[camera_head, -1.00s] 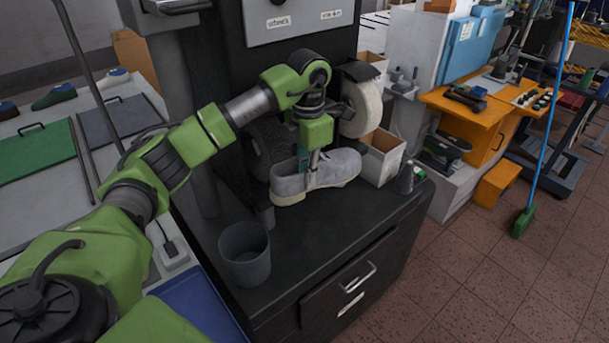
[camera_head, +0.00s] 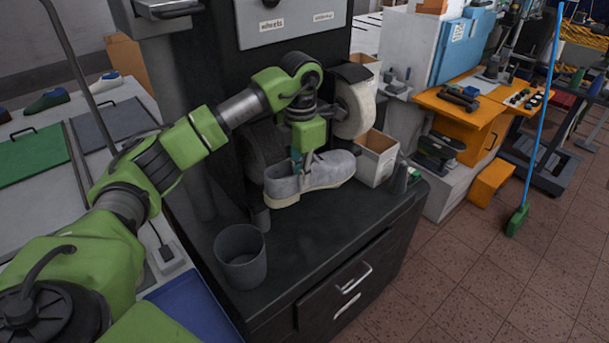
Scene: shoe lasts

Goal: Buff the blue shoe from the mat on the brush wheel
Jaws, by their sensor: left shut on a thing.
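A pale bluish-grey shoe (camera_head: 328,170) with a light sole is held upright over the dark bench top, toe to the right. My left gripper (camera_head: 301,168) comes down from above and is shut on the shoe at its opening; the fingertips are partly hidden. A dark brush wheel (camera_head: 264,146) is just behind the shoe's heel end, partly covered by my arm and the shoe; I cannot tell whether they touch. A pale wheel (camera_head: 355,108) is at the machine's right, behind the toe. My right gripper is not in view.
A grey bin (camera_head: 241,262) stands on the bench (camera_head: 300,255) at the front left. A white box (camera_head: 375,160) and a small grey cone-shaped item (camera_head: 400,178) are right of the shoe. A green mat (camera_head: 32,155) and a grey mat (camera_head: 112,124) lie on the left table.

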